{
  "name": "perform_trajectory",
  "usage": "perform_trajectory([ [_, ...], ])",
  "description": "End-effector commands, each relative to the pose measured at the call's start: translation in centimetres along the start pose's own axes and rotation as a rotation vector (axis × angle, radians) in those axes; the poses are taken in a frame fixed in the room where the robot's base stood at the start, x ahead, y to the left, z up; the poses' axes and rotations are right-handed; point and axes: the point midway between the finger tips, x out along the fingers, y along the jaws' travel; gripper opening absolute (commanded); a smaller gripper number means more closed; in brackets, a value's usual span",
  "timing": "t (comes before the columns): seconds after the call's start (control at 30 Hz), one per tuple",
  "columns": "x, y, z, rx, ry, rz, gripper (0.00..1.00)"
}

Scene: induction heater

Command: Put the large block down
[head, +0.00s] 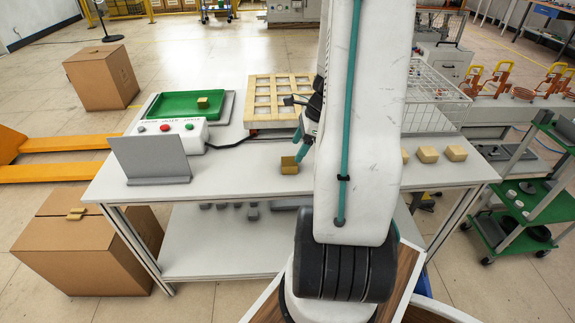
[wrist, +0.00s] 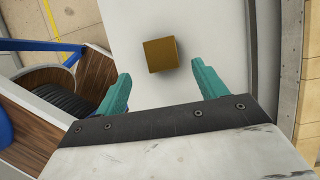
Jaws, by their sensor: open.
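A golden-brown block (head: 289,165) sits on the white table (head: 245,190) near its front middle, just below my gripper (head: 301,143). In the wrist view the block (wrist: 161,54) lies on the white surface, slightly beyond the fingertips of my gripper (wrist: 160,76). The two teal fingers are spread apart, with clear gaps to the block on both sides. Nothing is held between them. My arm hides part of the table to the right of the block.
Two lighter blocks (head: 428,154) (head: 456,152) stand on the table's right. A wooden grid tray (head: 278,92) and wire basket (head: 432,100) stand behind.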

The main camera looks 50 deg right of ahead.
Motion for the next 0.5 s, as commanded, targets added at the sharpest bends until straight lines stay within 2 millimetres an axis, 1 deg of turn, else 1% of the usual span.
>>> perform_trajectory([
  [0.1, 1.4, 0.1, -0.1, 0.003, -0.001, 0.004, 0.71],
  [0.27, 3.3, 0.0, 0.1, 0.000, 0.000, 0.005, 0.71],
  [0.4, 5.5, -0.2, 0.2, -0.001, 0.000, 0.006, 0.71],
  [0.5, 6.7, -0.2, 0.2, -0.003, 0.000, 0.005, 0.71],
])
